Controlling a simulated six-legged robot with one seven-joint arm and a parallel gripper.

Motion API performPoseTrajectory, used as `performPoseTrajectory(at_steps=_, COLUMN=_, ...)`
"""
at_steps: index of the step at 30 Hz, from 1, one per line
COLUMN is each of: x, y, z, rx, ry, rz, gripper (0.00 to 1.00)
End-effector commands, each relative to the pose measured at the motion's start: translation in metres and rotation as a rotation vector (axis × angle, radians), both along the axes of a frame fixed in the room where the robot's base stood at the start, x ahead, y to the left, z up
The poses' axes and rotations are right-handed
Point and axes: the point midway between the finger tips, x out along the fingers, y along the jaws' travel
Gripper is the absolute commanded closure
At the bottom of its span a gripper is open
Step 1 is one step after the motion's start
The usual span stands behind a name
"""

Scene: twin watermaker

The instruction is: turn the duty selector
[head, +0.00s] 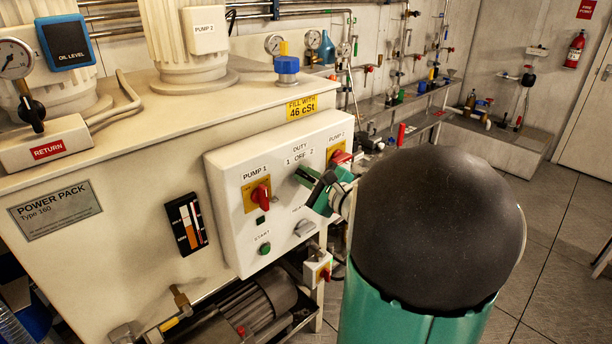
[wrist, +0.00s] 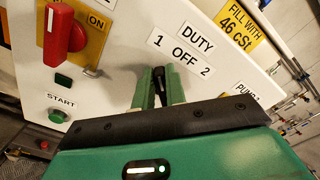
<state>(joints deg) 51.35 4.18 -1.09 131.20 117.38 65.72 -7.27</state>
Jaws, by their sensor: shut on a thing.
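The duty selector is a small black knob (wrist: 158,83) below the DUTY label with its 1, OFF and 2 marks on the white control panel (head: 228,190). In the wrist view my gripper (wrist: 158,90) has its two green fingers on either side of the knob, shut on it. The knob's upper end shows between the fingertips and points roughly toward OFF. In the head view my gripper (head: 308,176) reaches the panel from the right, under the DUTY label, and hides most of the knob.
The red PUMP 1 switch (head: 260,193) is left of the selector, with the green START button (head: 265,248) below it. The PUMP 2 switch (head: 340,158) sits close to my gripper on the right. A grey part (head: 305,228) juts out below.

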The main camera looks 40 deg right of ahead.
Motion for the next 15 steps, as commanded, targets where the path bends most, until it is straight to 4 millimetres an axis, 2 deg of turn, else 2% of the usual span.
performPoseTrajectory(at_steps=7, x=0.0, y=0.0003, z=-0.0006, rx=-0.001, ry=0.001, rz=0.001, gripper=1.0)
performPoseTrajectory(at_steps=8, x=0.0, y=0.0003, z=-0.0005, rx=-0.001, ry=0.001, rz=0.001, gripper=0.85)
performPoseTrajectory(at_steps=11, x=0.0001, y=0.0003, z=-0.0005, rx=0.0, ry=0.001, rz=0.001, gripper=0.66)
performPoseTrajectory(at_steps=15, x=0.0, y=0.0002, z=-0.0004, rx=0.0, ry=0.001, rz=0.001, gripper=0.65)
